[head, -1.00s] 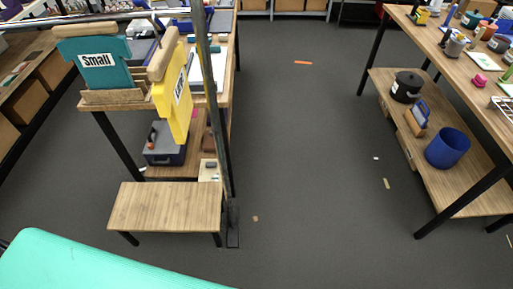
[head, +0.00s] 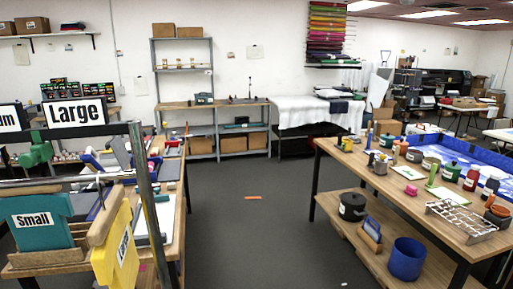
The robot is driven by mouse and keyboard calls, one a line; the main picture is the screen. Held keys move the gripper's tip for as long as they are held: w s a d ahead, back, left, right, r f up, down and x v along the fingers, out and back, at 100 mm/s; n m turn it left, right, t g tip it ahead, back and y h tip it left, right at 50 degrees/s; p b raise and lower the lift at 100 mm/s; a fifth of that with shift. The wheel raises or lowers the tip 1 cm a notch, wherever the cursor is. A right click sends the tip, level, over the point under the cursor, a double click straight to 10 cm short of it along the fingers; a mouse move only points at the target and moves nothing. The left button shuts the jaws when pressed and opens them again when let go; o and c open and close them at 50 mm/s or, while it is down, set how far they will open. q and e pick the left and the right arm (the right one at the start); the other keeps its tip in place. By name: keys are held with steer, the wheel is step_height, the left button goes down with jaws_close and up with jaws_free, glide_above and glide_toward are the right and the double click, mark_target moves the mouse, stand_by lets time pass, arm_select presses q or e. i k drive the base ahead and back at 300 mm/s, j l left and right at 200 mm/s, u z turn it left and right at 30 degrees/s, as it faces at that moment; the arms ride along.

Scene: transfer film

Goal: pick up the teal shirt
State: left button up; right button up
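The teal shirt (head: 38,225) is at the lower left of the head view, marked with a white "Small" label. It stands upright in a wooden holder (head: 45,258) on the left workbench. A yellow shirt (head: 115,255) with a "Large" label hangs just to its right, partly in front of the bench edge. Neither of my grippers shows in the head view, so I cannot see what they hold.
A metal post (head: 147,200) rises beside the shirts. A "Large" sign (head: 79,112) stands above them. The right wooden table (head: 400,180) carries jars and tools, with a blue bin (head: 406,259) on its lower shelf. Grey floor (head: 250,225) lies open between the benches.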

mark_target(35, 217)
steer(key=u, duration=1.45)
steer(key=i+l+u, duration=0.15)
steer(key=l+u, duration=0.25)
steer(key=l, duration=1)
steer(key=l+u, duration=0.45)
steer(key=l, duration=0.95)
steer(key=i+l+u, duration=0.25)
steer(key=l+u, duration=0.2)
steer(key=l, duration=0.75)
steer(key=l+u, duration=0.5)
steer(key=l, duration=0.75)
steer(key=i, duration=0.05)
